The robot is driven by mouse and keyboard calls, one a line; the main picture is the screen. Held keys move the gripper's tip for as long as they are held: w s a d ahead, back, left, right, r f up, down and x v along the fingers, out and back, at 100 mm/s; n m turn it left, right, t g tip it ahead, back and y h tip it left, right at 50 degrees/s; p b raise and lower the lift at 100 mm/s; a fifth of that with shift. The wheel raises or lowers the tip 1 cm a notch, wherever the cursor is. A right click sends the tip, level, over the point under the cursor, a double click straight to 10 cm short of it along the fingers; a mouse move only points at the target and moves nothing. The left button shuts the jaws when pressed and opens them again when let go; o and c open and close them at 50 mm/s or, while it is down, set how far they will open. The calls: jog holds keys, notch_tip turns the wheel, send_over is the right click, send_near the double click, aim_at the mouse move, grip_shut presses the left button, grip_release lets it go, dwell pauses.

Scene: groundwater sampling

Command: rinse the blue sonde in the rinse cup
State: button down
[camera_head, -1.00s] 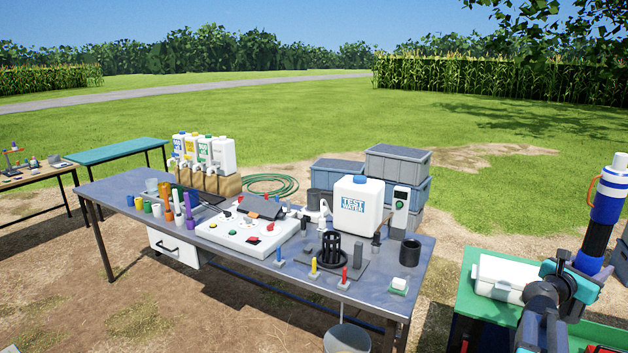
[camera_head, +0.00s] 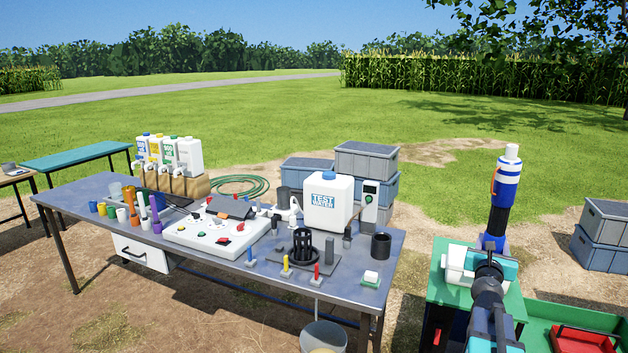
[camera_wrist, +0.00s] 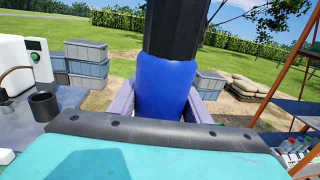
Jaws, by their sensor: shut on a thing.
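The blue sonde (camera_head: 503,190) stands upright in my gripper (camera_head: 492,243), at the right of the head view. It has a white top, blue and white bands, a dark section and an orange loop. In the wrist view my gripper (camera_wrist: 160,103) is shut around the blue part of the sonde (camera_wrist: 165,85), with a black section above. The sonde's lower end is hidden. A dark open cup (camera_head: 381,246), possibly the rinse cup, stands at the table's right end. It also shows at left in the wrist view (camera_wrist: 43,106). The sonde is apart from it, to its right.
The grey table (camera_head: 340,283) holds a white test water tank (camera_head: 328,200), a black cage-like holder (camera_head: 302,248), small coloured pegs and a white panel (camera_head: 215,235). A grey bucket (camera_head: 323,335) is below. Grey crates (camera_head: 365,165) stand behind. A green surface (camera_head: 450,270) lies beneath my arm.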

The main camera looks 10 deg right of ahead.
jog(key=w+a+f+n+t+y+b, duration=0.1)
jog(key=w+a+f+n+t+y, duration=0.15)
jog(key=a+n+y, duration=0.65)
jog(key=w+a+f+t+y+b, duration=0.1)
jog(key=w+a+f+y, duration=0.3)
jog(key=a, duration=1.1)
jog(key=s+a+f+n+g+y+b, duration=0.1)
jog(key=s+a+n+g+y, duration=0.2)
jog(key=s+a+y, duration=0.3)
jog(key=s+a+f+n+g+y+b, duration=0.1)
jog(key=s+a+n+g+y, duration=0.3)
jog(key=a, duration=1.2)
jog(key=shift+s+f+n+y, duration=0.75)
jog(key=shift+s+n+y, duration=0.5)
jog(key=shift+y, duration=0.15)
jog(key=shift+f, duration=0.15)
notch_tip(320, 180, down, 8)
jog(key=shift+w+r, duration=0.1)
jog(key=shift+r, duration=0.1)
